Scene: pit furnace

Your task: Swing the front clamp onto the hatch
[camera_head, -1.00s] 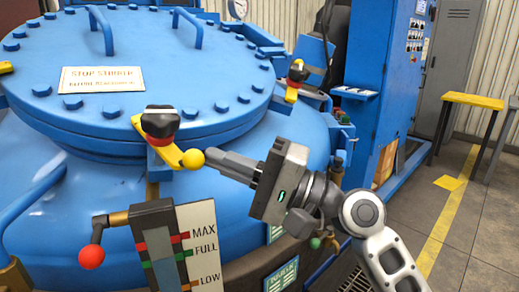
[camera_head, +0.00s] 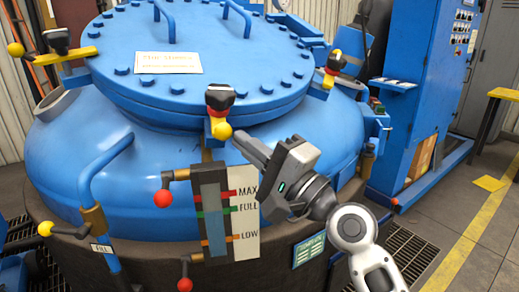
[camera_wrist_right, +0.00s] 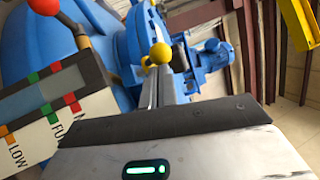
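The front clamp (camera_head: 219,98) sits at the near rim of the round blue hatch (camera_head: 130,92), with a black-and-red knob on top. Its yellow arm looks short here and points toward me, ending in a yellow ball (camera_head: 222,131). My right gripper (camera_head: 241,146) is just right of and below this ball, its fingers close together and nothing seen between them. In the right wrist view the ball (camera_wrist_right: 160,53) shows at the fingertips; I cannot tell whether they touch. My left gripper is out of view.
A second clamp (camera_head: 332,70) stands at the hatch's right rim and a third (camera_head: 65,50) at its left. Below the front clamp are a level gauge (camera_head: 212,212) and a red-balled lever (camera_head: 163,197).

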